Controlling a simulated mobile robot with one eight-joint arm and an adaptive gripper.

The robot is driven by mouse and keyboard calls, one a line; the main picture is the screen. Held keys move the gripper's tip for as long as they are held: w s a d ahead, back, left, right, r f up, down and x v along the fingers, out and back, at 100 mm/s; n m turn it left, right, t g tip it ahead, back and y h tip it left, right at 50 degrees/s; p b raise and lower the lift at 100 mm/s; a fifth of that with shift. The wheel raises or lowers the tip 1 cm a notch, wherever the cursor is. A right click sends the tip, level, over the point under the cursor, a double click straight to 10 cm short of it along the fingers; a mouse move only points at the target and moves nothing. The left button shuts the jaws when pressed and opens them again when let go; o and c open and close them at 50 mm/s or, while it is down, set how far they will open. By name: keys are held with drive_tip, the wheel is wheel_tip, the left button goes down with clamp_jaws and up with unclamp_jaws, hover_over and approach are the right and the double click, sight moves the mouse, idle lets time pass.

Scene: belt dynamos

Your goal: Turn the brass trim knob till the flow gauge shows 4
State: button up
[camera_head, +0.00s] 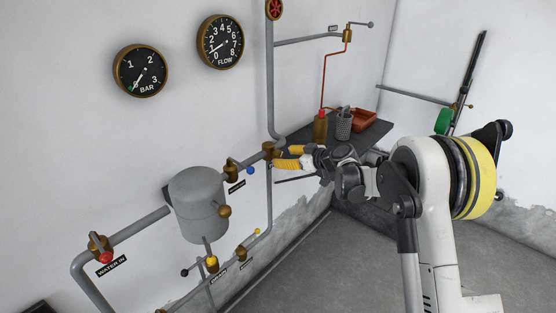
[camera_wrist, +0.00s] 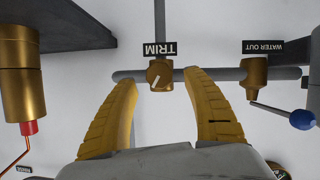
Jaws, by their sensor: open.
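The brass trim knob (camera_wrist: 160,74) is on the grey pipe under the upside-down TRIM label (camera_wrist: 160,49) in the wrist view. Its white mark is slanted. My gripper (camera_wrist: 160,80) is open, with its yellow fingers on either side of the knob. I see gaps on both sides, and cannot tell how near the tips are in depth. In the head view my gripper (camera_head: 279,158) is beside the knob (camera_head: 268,149), partly covering it. The flow gauge (camera_head: 220,42) is high on the wall; its needle points lower left, at the low end, around 1.
The WATER OUT valve (camera_wrist: 256,73) with its blue-tipped lever is close beside the right finger in the wrist view. A dark shelf (camera_head: 365,135) holds a brass bottle (camera_head: 320,127), a mesh cup (camera_head: 343,125) and an orange tray (camera_head: 365,119). A grey tank (camera_head: 198,200) is at left.

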sight(280, 156)
drive_tip(key=b+x, duration=0.1)
drive_tip(key=x, duration=0.3)
drive_tip(key=shift+w+a, duration=0.1)
drive_tip(key=c, duration=1.2)
